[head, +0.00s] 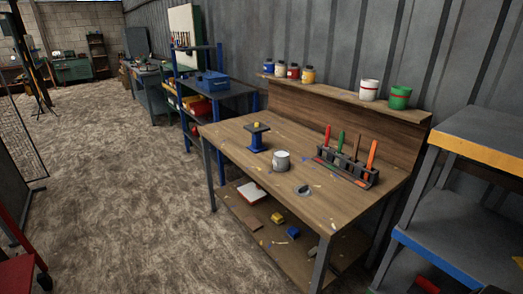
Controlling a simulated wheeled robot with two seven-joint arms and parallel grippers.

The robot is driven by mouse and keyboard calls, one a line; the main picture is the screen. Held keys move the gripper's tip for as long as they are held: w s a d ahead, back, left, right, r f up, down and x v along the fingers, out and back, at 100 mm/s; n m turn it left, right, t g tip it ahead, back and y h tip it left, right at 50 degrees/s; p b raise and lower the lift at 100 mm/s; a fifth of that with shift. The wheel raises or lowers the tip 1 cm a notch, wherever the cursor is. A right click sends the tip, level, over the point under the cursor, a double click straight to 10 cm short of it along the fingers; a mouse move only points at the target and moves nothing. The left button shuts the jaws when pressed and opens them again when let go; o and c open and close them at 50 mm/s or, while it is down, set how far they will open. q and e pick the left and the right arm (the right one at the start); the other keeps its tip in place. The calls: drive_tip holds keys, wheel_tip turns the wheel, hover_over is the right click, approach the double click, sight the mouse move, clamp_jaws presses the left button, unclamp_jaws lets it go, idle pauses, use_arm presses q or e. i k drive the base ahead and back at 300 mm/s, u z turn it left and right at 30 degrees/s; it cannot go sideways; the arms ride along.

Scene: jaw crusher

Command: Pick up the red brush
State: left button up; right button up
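A dark rack (348,173) stands on the right part of the wooden workbench (235,133). It holds several upright tools in a row. The leftmost has a red handle (326,135) and looks like the red brush; its lower end is hidden in the rack. Next to it are a green handle (340,143), a brown handle (356,147) and an orange handle (371,156). Neither of my grippers shows in the head view.
A white can (282,161) and a blue stand (257,138) are on the bench left of the rack. Paint cans, including a green one (399,97), line the shelf behind. The floor (120,190) left of the bench is clear.

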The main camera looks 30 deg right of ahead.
sight(328, 132)
drive_tip(key=u, duration=0.45)
drive_tip(key=i, duration=1.6)
drive_tip(key=z, duration=0.4)
